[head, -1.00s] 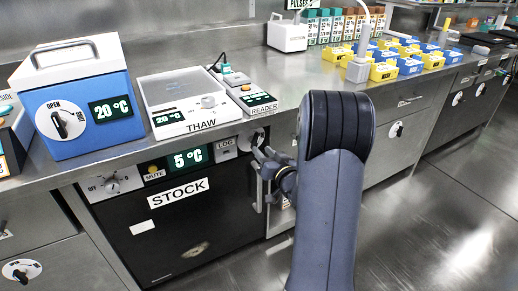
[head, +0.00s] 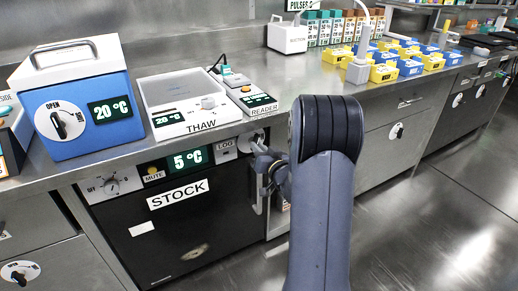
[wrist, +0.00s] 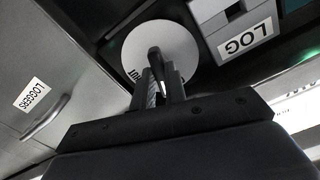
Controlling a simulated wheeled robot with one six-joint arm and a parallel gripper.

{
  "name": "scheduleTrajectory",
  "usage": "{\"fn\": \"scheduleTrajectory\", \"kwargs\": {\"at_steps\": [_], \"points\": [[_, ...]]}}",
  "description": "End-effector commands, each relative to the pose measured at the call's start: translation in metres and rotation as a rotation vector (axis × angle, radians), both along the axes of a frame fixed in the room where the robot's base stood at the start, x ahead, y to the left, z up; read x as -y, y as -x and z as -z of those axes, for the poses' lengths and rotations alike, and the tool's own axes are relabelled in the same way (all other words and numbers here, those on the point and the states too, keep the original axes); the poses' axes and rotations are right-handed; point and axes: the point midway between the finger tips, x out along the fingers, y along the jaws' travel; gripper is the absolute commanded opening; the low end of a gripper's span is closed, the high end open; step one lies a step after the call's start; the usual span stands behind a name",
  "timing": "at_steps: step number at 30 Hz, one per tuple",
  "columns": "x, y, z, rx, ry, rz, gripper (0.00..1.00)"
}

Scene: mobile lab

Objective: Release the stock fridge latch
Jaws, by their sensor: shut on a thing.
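The stock fridge (head: 170,225) is a black-fronted unit under the counter, with a white STOCK label and a 5 °C display. Its latch is a dark knob on a round white dial (head: 247,139) at the panel's upper right, partly hidden by my arm in the head view. The wrist view shows the dial (wrist: 172,43) with the dark latch knob (wrist: 154,58) standing out from it. My gripper (wrist: 160,85) is shut on the knob, its fingers on either side. Most of the dial's lettering is hidden behind the fingers.
The LOG box (wrist: 240,35) sits right beside the dial. A grey LOGGERS drawer (wrist: 45,85) with a bar handle is on the left in the wrist view. The THAW unit (head: 190,103), READER (head: 247,93) and blue 20 °C box (head: 75,95) stand on the counter above.

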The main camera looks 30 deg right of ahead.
Motion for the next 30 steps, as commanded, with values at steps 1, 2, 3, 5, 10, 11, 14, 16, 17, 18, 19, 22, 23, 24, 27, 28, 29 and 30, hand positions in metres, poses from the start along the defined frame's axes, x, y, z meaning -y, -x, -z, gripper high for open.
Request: {"fn": "scheduleTrajectory", "kwargs": {"at_steps": [1, 2, 3, 5, 10, 11, 14, 16, 17, 18, 19, 22, 23, 24, 27, 28, 29, 30], "points": [[0.0000, 0.0001, 0.0000, 0.000, 0.000, 0.000, 0.00], [0.0000, 0.0001, 0.0000, 0.000, 0.000, 0.000, 0.00], [0.0000, 0.0001, 0.0000, 0.000, 0.000, 0.000, 0.00], [0.0000, 0.0001, 0.0000, 0.000, 0.000, 0.000, 0.00], [0.0001, 0.0001, 0.0030, 0.002, 0.045, 0.000, 0.00], [0.0001, 0.0001, 0.0038, 0.003, 0.067, 0.000, 0.00], [0.0002, 0.0001, 0.0047, 0.008, 0.152, 0.001, 0.00], [0.0002, 0.0000, 0.0045, 0.009, 0.211, 0.001, 0.00], [0.0002, 0.0001, 0.0040, 0.011, 0.236, 0.000, 0.00], [0.0001, 0.0000, 0.0037, 0.011, 0.262, 0.000, 0.00], [0.0001, 0.0000, 0.0033, 0.012, 0.280, 0.000, 0.00], [0.0002, 0.0000, 0.0015, 0.012, 0.319, 0.000, 0.00], [0.0003, 0.0001, 0.0010, 0.012, 0.324, 0.000, 0.00], [0.0003, 0.0001, 0.0006, 0.011, 0.328, 0.001, 0.00], [0.0002, 0.0001, 0.0000, 0.011, 0.330, 0.001, 0.00], [0.0003, 0.0001, 0.0000, 0.010, 0.330, 0.001, 0.00], [0.0003, 0.0001, 0.0000, 0.010, 0.330, 0.001, 0.00], [0.0002, 0.0001, 0.0000, 0.010, 0.330, 0.000, 0.00]]}}
